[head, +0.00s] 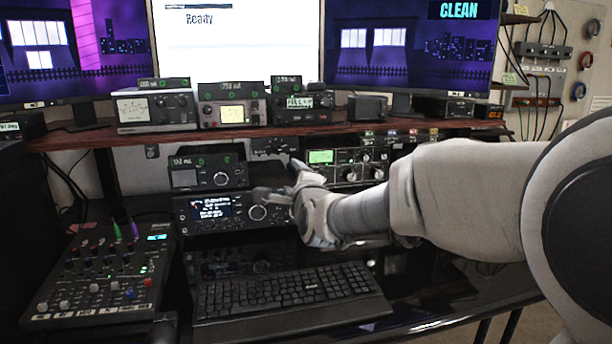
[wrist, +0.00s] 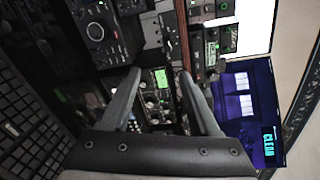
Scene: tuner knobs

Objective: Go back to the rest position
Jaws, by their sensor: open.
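My gripper (head: 280,178) reaches in from the right in the head view, in front of the stacked radios under the shelf. Its two fingers are apart with nothing between them; they also show spread in the wrist view (wrist: 160,76). The radio with the blue-lit screen (head: 212,209) and a large round knob (head: 257,212) is just left of the fingers; I cannot tell if they touch it. A radio with a green display (head: 322,157) stands behind the gripper, partly hidden by it. It shows between the fingers in the wrist view (wrist: 161,78).
A keyboard (head: 285,294) lies on the desk below the gripper. A mixer (head: 100,268) stands at the left. The wooden shelf (head: 110,138) with several small radios runs above, with monitors (head: 405,45) behind. Dark desk at the right (head: 440,285) looks clear.

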